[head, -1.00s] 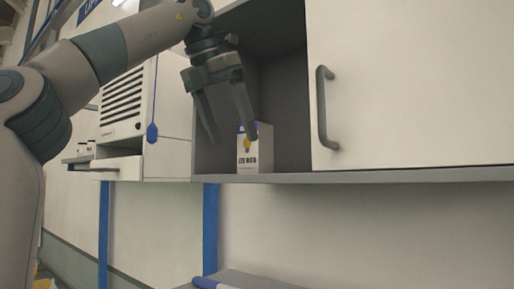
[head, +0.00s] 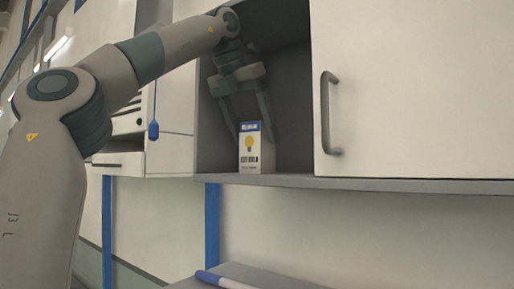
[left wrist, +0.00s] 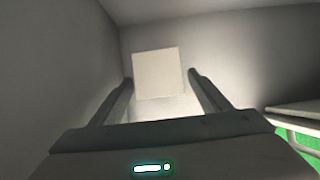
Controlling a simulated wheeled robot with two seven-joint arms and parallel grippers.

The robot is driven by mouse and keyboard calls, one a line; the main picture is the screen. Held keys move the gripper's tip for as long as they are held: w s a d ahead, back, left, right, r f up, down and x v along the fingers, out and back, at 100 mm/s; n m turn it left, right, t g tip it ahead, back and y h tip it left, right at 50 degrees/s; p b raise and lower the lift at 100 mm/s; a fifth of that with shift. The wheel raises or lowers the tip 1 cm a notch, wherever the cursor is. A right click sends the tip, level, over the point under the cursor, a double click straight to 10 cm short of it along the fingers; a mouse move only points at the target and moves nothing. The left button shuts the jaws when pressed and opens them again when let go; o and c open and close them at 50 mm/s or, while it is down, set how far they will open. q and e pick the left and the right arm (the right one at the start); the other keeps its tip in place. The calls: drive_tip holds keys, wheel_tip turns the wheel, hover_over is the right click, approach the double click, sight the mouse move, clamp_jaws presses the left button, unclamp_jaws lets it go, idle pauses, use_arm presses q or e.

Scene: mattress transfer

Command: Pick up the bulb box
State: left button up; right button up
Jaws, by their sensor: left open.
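The bulb box (head: 256,152) is a small white carton with a blue top band and a yellow bulb picture. It stands upright on the grey cabinet floor, in the open left part of the cabinet. My left gripper (head: 255,130) is open, pointing down at the box from above. In the head view one finger is at the box's left and the other is partly behind its right side. In the left wrist view the box's pale top (left wrist: 158,73) lies between the two fingertips, and I cannot tell whether they touch it. My right gripper is not in view.
A white cabinet door (head: 415,90) with a grey handle (head: 328,112) covers the right part of the cabinet. The cabinet's side walls are close around the gripper. A lower grey ledge (head: 270,277) holds a blue and white stick-like item (head: 215,279).

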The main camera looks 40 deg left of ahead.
sight(262, 150)
use_arm(q)
drive_tip(key=x, duration=0.5)
drive_tip(key=shift+w+a+r+p, duration=0.15)
drive_tip(key=shift+w+r+p, duration=0.1)
drive_tip(key=shift+w+p, duration=0.1)
drive_tip(key=shift+w+f, duration=0.15)
drive_tip(key=shift+f, duration=0.2)
drive_tip(key=c, duration=1.1)
drive_tip(key=shift+c, duration=0.2)
drive_tip(key=shift+r, duration=0.2)
